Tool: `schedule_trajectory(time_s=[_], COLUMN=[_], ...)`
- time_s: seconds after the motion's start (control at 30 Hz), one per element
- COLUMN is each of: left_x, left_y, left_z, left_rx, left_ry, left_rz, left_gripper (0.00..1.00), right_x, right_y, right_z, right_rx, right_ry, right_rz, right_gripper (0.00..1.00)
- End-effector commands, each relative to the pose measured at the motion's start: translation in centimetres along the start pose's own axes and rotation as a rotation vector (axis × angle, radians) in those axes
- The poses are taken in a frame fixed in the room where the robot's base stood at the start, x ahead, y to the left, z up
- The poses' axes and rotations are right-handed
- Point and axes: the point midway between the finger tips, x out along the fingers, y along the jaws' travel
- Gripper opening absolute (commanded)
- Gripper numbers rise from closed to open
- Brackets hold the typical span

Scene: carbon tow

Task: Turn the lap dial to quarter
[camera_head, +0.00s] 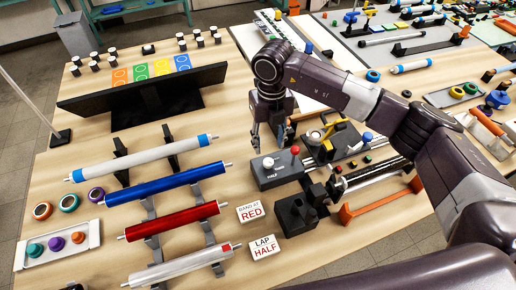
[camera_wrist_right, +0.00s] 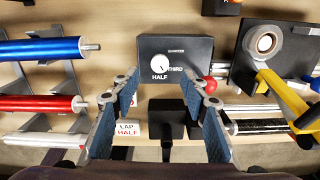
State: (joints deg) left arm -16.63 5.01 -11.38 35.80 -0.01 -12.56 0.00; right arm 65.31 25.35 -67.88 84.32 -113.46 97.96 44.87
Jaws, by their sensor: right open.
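The lap dial is a white round knob (camera_wrist_right: 157,62) on the face of a dark grey box (camera_wrist_right: 190,50), with the words QUARTER, THIRD and HALF around it. Which word its pointer marks is too small to tell. The box (camera_head: 276,178) also shows in the head view, near the table's middle. My right gripper (camera_wrist_right: 159,82) is open and empty, its fingertips apart on either side below the dial in the wrist view. In the head view my right gripper (camera_head: 268,142) hangs above and behind the box. My left gripper is not in view.
A red ball knob (camera_head: 295,150) stands at the box's right side. A black block (camera_head: 297,214) is in front of it. Cards reading LAP HALF (camera_head: 264,247) and BAND AT RED (camera_head: 251,211) lie beside the racked rolls. A tape fixture with a yellow handle (camera_wrist_right: 285,92) is to the right.

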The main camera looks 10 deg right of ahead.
Motion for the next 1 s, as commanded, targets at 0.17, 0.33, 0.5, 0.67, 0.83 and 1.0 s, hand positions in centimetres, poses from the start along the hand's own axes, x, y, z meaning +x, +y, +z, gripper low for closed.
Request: schedule_trajectory(time_s=[0.17, 0.33, 0.5, 0.67, 0.83, 1.0], left_x=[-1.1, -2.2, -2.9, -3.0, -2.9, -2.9], left_y=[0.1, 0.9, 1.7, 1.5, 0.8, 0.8], left_z=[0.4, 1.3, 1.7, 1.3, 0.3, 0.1], left_rx=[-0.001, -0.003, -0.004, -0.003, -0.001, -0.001], left_ry=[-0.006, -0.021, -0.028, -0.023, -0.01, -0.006], left_rz=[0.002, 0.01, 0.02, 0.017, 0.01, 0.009], left_gripper=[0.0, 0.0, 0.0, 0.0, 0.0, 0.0], right_x=[1.7, 4.5, 6.7, 7.7, 7.8, 7.7], right_y=[0.0, 0.1, 0.1, 0.1, 0.1, 0.1], right_z=[-0.1, -0.2, -0.1, -0.1, -0.1, -0.1], right_rx=[0.001, 0.0, 0.0, -0.001, -0.001, -0.001], right_ry=[0.006, 0.006, 0.004, 0.002, 0.001, 0.001], right_rz=[0.0, 0.001, 0.002, 0.0, 0.001, 0.001], right_gripper=[0.41, 0.41, 0.41, 0.41, 0.41, 0.29])
